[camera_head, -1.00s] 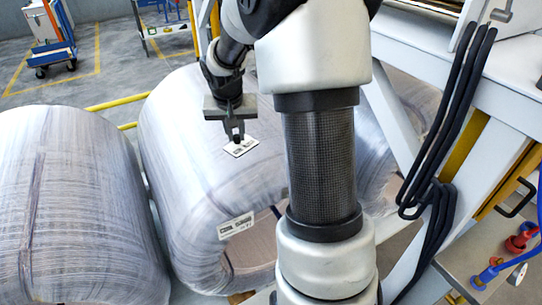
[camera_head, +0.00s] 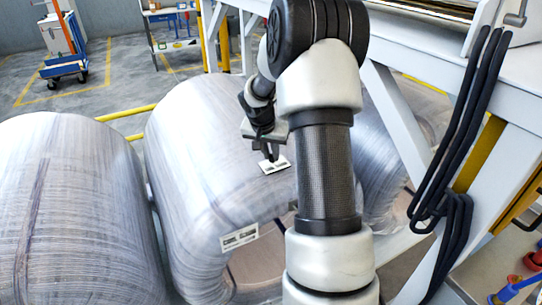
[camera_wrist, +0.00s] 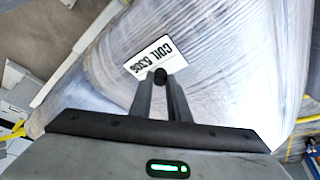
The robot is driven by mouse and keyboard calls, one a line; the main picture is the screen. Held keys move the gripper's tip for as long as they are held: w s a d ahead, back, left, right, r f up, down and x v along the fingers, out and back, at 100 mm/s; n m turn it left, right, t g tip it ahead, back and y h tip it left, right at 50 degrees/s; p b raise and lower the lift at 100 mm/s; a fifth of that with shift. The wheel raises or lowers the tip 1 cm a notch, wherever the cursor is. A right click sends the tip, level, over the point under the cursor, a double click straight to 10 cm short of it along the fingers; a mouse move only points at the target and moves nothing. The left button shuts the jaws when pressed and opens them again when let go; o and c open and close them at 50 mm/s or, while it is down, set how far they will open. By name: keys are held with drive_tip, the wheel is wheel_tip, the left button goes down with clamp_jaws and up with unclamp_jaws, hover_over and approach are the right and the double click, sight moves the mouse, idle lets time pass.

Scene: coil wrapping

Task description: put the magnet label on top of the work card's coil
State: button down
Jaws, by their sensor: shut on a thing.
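The magnet label, a small white plate (camera_head: 283,164) with black print, is at the fingertips of my gripper (camera_head: 270,156). In the wrist view the label (camera_wrist: 143,56) reads "COIL" and a number whose last digit is unclear. My gripper (camera_wrist: 160,76) is shut on its edge. The label is over the upper right side of the middle wrapped coil (camera_head: 195,140); I cannot tell whether it touches the wrap. This coil carries another white printed tag (camera_head: 239,237) low on its near side. No work card can be made out.
A second wrapped coil (camera_head: 75,200) lies close on the left. Another wrapped coil (camera_head: 378,150) is partly hidden behind my arm. A white machine frame (camera_head: 400,115) with hanging black cables (camera_head: 462,120) stands at the right. A yellow rail (camera_head: 125,113) runs behind the coils.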

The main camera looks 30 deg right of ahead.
drive_tip(key=shift+f, duration=0.4)
drive_tip(key=c, duration=1.7)
unclamp_jaws()
drive_tip(key=shift+f, duration=0.1)
drive_tip(key=shift+o, duration=0.2)
drive_tip(key=v, duration=1.2)
drive_tip(key=shift+p, duration=0.35)
